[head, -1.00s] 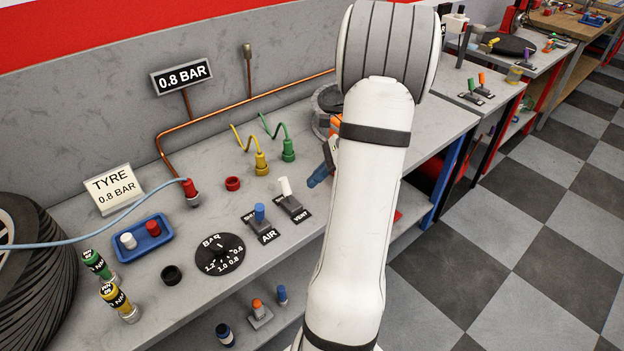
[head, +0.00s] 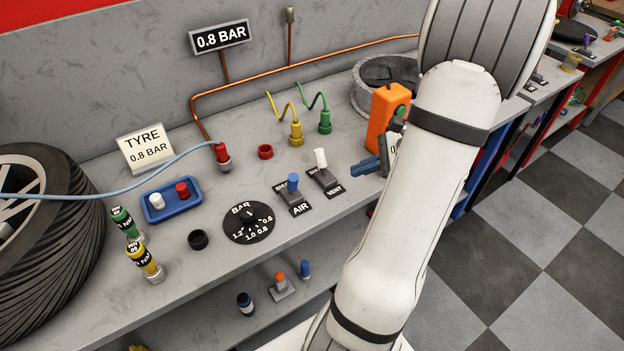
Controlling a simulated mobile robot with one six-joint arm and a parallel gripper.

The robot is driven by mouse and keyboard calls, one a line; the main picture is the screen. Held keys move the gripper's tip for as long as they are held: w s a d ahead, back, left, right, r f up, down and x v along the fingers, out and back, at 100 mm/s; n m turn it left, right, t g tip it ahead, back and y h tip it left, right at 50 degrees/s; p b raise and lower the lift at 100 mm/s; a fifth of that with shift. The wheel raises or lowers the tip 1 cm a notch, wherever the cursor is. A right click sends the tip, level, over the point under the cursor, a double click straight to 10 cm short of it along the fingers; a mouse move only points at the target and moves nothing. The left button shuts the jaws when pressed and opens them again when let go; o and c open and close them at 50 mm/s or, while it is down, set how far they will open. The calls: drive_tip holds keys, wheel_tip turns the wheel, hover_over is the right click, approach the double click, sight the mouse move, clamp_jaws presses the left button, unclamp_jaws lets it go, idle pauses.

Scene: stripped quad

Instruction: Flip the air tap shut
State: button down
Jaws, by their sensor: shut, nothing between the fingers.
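The air tap (head: 293,187) is a small blue lever on a dark base, with an AIR label at its front and a partly hidden word starting "SH" behind it. Its lever stands up from the base; I cannot tell its exact tilt. My gripper (head: 367,167) shows as blue fingers to the right of the taps, over the bench, apart from the air tap. The fingers look shut and empty. My forearm hides part of the gripper.
The white-levered VENT tap (head: 321,162) stands just right of the air tap. The BAR dial (head: 249,222) is at its left front. An orange block (head: 383,118) stands behind my gripper. A blue tray (head: 172,202) and tyre (head: 45,230) are at left.

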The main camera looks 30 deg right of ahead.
sight(292, 183)
drive_tip(key=x, duration=1)
drive_tip(key=shift+w+a+r+p, duration=0.15)
drive_tip(key=shift+w+a, duration=0.4)
drive_tip(key=shift+a, duration=0.3)
drive_tip(key=shift+w+a+r+p, duration=0.15)
drive_tip(key=shift+w+a, duration=0.35)
drive_tip(key=shift+a, duration=0.4)
